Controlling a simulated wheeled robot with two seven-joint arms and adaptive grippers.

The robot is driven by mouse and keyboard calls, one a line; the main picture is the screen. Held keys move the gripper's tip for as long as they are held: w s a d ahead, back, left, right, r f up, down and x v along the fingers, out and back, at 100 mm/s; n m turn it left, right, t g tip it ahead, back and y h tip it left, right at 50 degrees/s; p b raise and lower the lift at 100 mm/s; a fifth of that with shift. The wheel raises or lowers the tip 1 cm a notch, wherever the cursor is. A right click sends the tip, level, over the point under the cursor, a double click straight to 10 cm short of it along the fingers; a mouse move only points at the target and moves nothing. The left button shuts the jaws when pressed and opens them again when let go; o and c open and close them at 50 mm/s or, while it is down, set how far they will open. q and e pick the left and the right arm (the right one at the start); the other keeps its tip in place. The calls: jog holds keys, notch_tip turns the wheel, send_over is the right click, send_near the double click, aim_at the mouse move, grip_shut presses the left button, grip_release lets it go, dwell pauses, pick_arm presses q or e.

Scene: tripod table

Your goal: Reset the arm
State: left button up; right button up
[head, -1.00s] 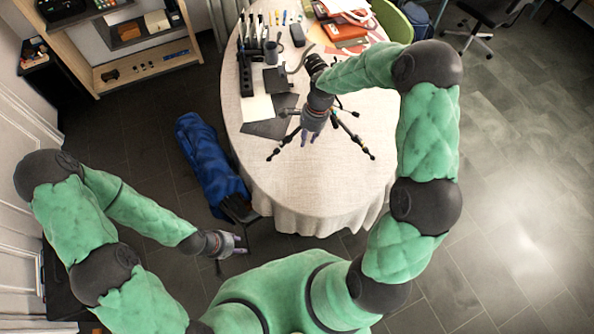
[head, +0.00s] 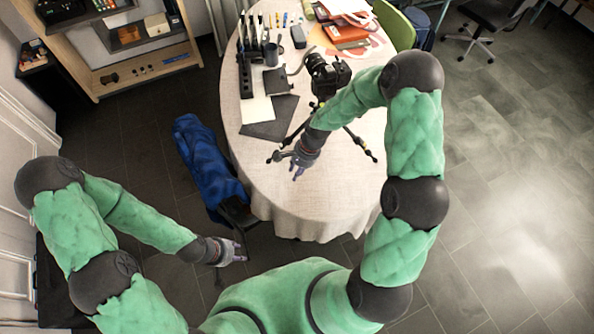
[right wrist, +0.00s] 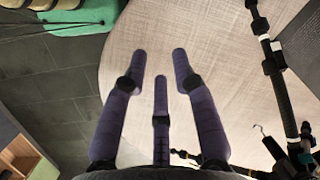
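My right gripper (head: 298,165) is over the near part of the cloth-covered table (head: 290,210), in front of the tripod. In the right wrist view the right gripper (right wrist: 160,75) has its purple fingers spread apart with only tablecloth behind them, so it is open and empty. My left gripper (head: 236,252) hangs at the lower left, beside the table and above the floor. Its fingers are small in the head view, and I cannot tell whether they are open. The tripod (head: 361,143) stands on the table with a black camera (head: 326,72) at its top. My right forearm partly hides the tripod.
Dark holders, a mug (head: 298,36), papers and orange items (head: 345,31) fill the table's far end. A wooden shelf (head: 135,70) is at the upper left. The near tabletop is mostly clear.

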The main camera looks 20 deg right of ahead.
dwell(0.5)
jog(key=s+a+f+n+b, duration=0.4)
jog(key=s+f+n+b, duration=0.1)
jog(key=s+f, duration=0.4)
jog(key=s+a+f+n+b, duration=0.4)
jog(key=s+f, duration=0.4)
jog(key=f, duration=0.2)
jog(key=shift+s+f+n+y+b, duration=0.3)
jog(key=shift+s+n+y+b, duration=0.1)
jog(key=shift+b, duration=0.4)
